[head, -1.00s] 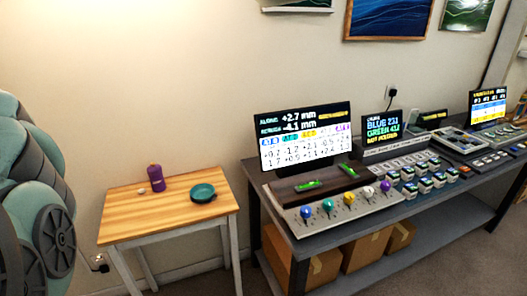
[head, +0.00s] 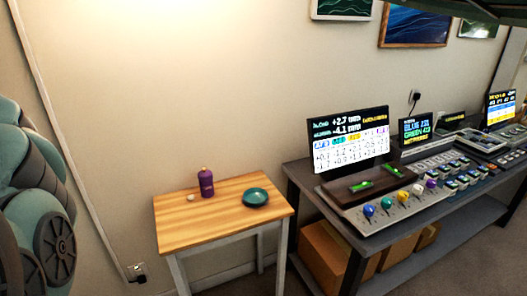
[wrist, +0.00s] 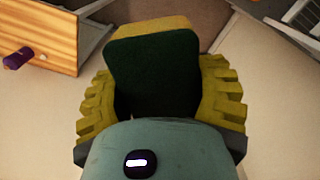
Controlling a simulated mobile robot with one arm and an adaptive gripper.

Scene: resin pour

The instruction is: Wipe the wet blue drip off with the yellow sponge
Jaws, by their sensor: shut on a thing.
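My gripper (wrist: 158,92) shows in the wrist view, its yellow ribbed fingers shut on the yellow sponge (wrist: 153,62). The sponge's dark green face is toward the camera, with a yellow strip along its far edge. The gripper is clear of the small wooden table, which lies at the upper left of that view. The gripper and sponge are not seen in the head view. I cannot make out a wet blue drip in either view.
The small wooden table (head: 180,237) holds a purple bottle (head: 206,183), a small white object (head: 190,197) and a teal dish (head: 255,197). To its right stands a dark bench (head: 298,172) with a screen (head: 350,140) and a panel of coloured knobs (head: 400,203). Cardboard boxes (head: 325,255) sit below.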

